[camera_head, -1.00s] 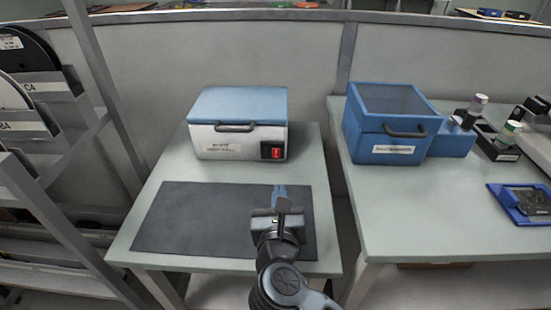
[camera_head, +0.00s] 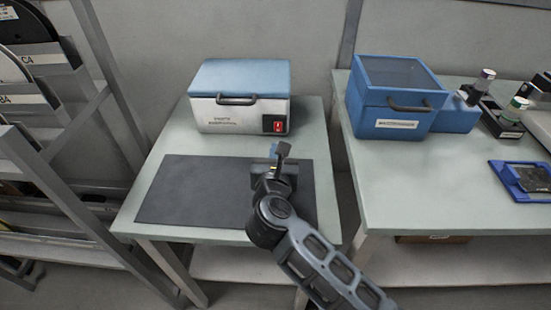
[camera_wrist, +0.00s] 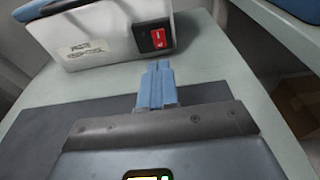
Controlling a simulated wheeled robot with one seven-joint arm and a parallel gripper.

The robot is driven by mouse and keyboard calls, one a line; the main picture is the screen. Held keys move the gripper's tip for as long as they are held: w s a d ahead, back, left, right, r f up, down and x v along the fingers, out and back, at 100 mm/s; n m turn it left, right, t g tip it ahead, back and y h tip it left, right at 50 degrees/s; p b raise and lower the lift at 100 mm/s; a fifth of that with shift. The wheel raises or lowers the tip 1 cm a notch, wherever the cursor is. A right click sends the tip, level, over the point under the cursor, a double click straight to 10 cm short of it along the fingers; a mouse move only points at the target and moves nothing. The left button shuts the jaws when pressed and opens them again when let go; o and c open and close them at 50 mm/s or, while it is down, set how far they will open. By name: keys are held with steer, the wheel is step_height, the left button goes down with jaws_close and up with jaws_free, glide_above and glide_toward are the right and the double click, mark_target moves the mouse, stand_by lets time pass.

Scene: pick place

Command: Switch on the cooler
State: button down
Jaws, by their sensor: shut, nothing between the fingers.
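The cooler (camera_head: 238,97) is a white box with a blue lid and a dark front handle, standing at the back of the left table. Its red switch (camera_head: 277,125) is on a black plate at the front right corner. The switch also shows in the wrist view (camera_wrist: 158,40). My gripper (camera_head: 276,150) is shut and empty, above the dark mat, a short way in front of the cooler. In the wrist view its blue fingertips (camera_wrist: 157,72) point toward the switch, just below it in the picture and apart from it.
The dark mat (camera_head: 190,190) lies on the left table (camera_head: 150,215). A blue lidded box (camera_head: 395,98) stands on the right table (camera_head: 400,190), with vials in black holders and a blue tray (camera_head: 522,179). A grey metal rack (camera_head: 95,85) stands at the left.

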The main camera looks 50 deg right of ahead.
mark_target(278, 124)
steer(key=x, duration=0.5)
steer(key=r+x, duration=0.1)
steer(key=x, duration=0.1)
steer(key=shift+w+d, duration=0.2)
steer(key=shift+d, duration=0.15)
steer(key=shift+w+d, duration=0.15)
steer(key=shift+r+p, duration=0.1)
steer(key=shift+p, duration=0.3)
steer(key=shift+w+d+r+p, duration=0.15)
steer(key=shift+d+r+p, duration=0.1)
steer(key=shift+p, duration=0.1)
steer(key=shift+f, duration=0.2)
